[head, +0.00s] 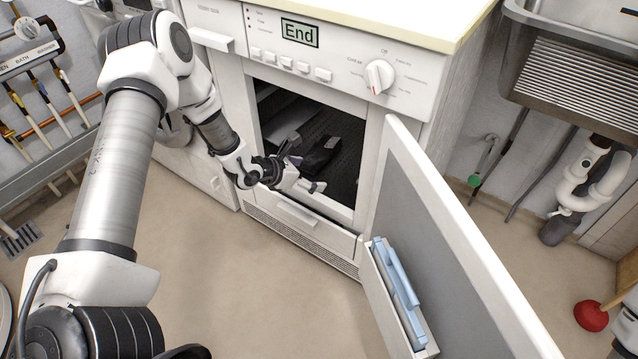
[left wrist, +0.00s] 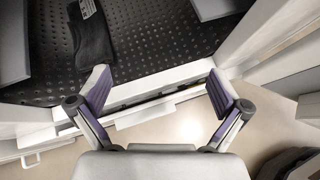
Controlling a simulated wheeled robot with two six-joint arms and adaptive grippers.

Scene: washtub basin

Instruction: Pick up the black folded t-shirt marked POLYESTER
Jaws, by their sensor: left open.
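The black folded t-shirt (head: 319,156) lies inside the open machine, on its dark perforated floor. In the left wrist view the t-shirt (left wrist: 92,42) is at the upper left, with a small pale label (left wrist: 87,8) too small to read. My left gripper (head: 306,162) is at the machine's opening in the head view. In the left wrist view its two fingers (left wrist: 160,92) are wide apart with nothing between them, over the front sill and short of the t-shirt. My right gripper is not in view.
The machine's door (head: 455,250) stands open to the right, with a light blue handled item (head: 397,275) on its inner side. The machine (head: 340,60) has a display reading "End". A sink (head: 570,70) and a red plunger (head: 591,316) are at the right. The floor in front is clear.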

